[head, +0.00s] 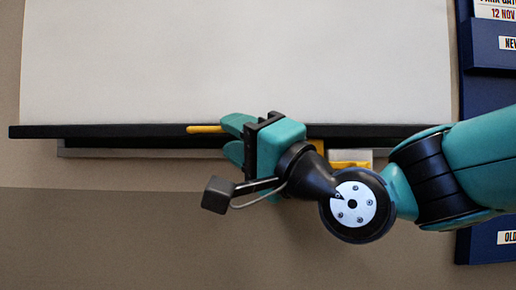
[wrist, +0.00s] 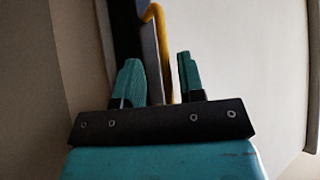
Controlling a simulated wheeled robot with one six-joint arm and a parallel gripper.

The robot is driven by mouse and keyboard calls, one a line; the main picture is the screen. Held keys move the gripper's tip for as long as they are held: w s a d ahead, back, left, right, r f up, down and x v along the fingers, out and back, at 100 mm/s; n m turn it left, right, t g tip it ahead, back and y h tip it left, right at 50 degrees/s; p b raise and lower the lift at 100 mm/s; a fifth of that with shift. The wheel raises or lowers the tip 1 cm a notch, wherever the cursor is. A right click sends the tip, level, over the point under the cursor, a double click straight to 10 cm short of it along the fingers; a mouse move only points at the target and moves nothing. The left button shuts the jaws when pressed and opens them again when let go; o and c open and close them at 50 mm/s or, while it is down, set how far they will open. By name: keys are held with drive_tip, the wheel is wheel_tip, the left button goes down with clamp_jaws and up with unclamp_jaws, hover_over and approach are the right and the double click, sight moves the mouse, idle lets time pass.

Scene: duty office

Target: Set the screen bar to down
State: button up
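The screen is a wide white sheet (head: 235,60) with a black bar (head: 100,131) along its lower edge, seen level in the head view. A yellow handle (head: 204,129) runs along the bar and goes behind my gripper (head: 236,138). In the wrist view, the yellow handle (wrist: 164,50) and the dark bar (wrist: 130,30) stand beyond my gripper (wrist: 159,72). My gripper is open, its two teal fingers apart at the bar. The handle shows in the gap between them, nearer the right finger. I cannot tell whether either finger touches it.
A pale block with a yellow part (head: 350,160) sits just below the bar, partly behind my arm. A grey strip (head: 90,153) runs under the bar. A dark blue rack with labels (head: 490,85) is at the right. The brown wall below the bar is clear at left.

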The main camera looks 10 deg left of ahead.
drive_tip(key=b+v, duration=0.5)
drive_tip(key=v, duration=1.2)
drive_tip(key=shift+d, duration=0.2)
drive_tip(key=shift+f, duration=0.15)
